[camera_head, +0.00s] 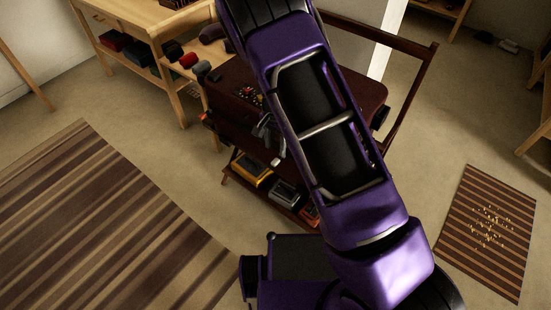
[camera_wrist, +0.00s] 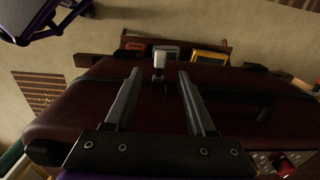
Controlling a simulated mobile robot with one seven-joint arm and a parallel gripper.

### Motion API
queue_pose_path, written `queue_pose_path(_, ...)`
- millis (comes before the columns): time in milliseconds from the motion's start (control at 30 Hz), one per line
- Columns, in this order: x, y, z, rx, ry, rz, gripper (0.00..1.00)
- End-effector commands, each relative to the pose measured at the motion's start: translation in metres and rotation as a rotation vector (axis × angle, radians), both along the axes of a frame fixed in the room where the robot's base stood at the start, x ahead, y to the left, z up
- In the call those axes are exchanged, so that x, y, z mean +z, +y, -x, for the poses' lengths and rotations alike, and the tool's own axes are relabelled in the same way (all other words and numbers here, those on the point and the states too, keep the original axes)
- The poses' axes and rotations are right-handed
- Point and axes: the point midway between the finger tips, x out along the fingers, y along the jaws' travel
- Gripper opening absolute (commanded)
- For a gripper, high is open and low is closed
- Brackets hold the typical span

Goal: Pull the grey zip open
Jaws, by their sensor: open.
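The dark red suitcase (camera_head: 226,88) lies on a dark wooden rack, partly hidden by my purple arm in the head view. In the wrist view the suitcase (camera_wrist: 85,110) fills the middle. A small pale grey block, which looks like the zip pull (camera_wrist: 159,60), stands at the suitcase's far edge. It also shows as a small pale spot in the head view (camera_head: 276,162). My gripper (camera_wrist: 159,73) is open, with its two fingers apart. The pull appears between and just beyond the fingertips; I cannot tell whether they touch. In the head view my gripper (camera_head: 269,138) is at the suitcase's front edge.
The rack's lower shelf (camera_head: 229,176) holds a yellow item (camera_head: 251,168), a grey item (camera_head: 285,191) and a red one. A wooden bench (camera_head: 165,75) with dark and red items stands at the left. A striped rug (camera_head: 95,215) and a small mat (camera_head: 487,232) lie on open floor.

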Motion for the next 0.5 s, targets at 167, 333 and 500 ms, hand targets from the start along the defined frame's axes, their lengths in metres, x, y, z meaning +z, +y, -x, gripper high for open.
queue_pose_path(167,-0.037,-0.001,0.0,-0.002,0.001,0.001,0.55)
queue_pose_path(333,-0.056,0.0,0.0,0.0,0.0,0.0,0.55)
queue_pose_path(500,-0.063,0.0,0.0,-0.001,-0.001,0.0,0.55)
